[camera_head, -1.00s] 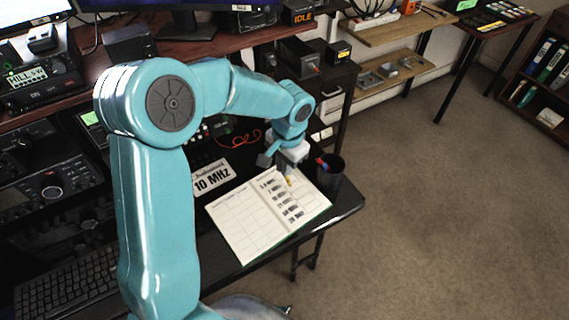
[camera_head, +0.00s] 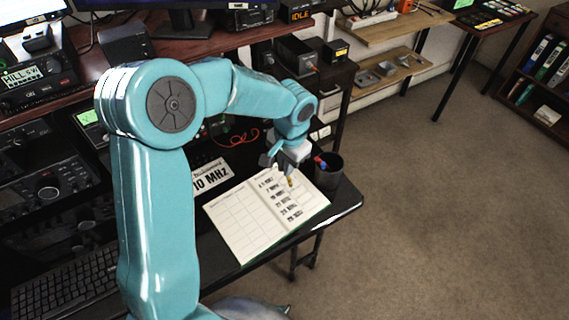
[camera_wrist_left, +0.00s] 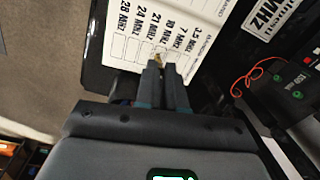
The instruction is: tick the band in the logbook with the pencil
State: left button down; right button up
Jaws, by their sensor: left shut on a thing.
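The open logbook (camera_head: 243,222) lies on the black desk. Its left page has an empty grid, and its right page lists bands in a column, from 3.5 MHz to 28 MHz. The list also shows in the left wrist view (camera_wrist_left: 190,25), with a box beside each band. My left gripper (camera_head: 287,172) is over the upper part of the right page, shut on the pencil (camera_head: 290,182). In the left wrist view a short yellowish end of the pencil (camera_wrist_left: 158,59) shows between the fingertips, close to the boxes. I cannot tell whether it touches the paper. My right gripper is not in view.
A dark pencil cup (camera_head: 329,173) stands close to the right of my left gripper. The desk's front right edge is near the book. An orange cable (camera_head: 240,139) lies behind.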

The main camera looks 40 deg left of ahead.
pick_arm(q)
jog(key=shift+w+d, duration=0.2)
jog(key=shift+w+a, duration=0.25)
jog(key=shift+w, duration=0.3)
jog(key=shift+w+a, duration=0.25)
jog(key=shift+w, duration=0.25)
dwell(0.5)
notch_tip(320, 180, up, 6)
jog(key=p, duration=0.4)
jog(key=shift+p, duration=0.35)
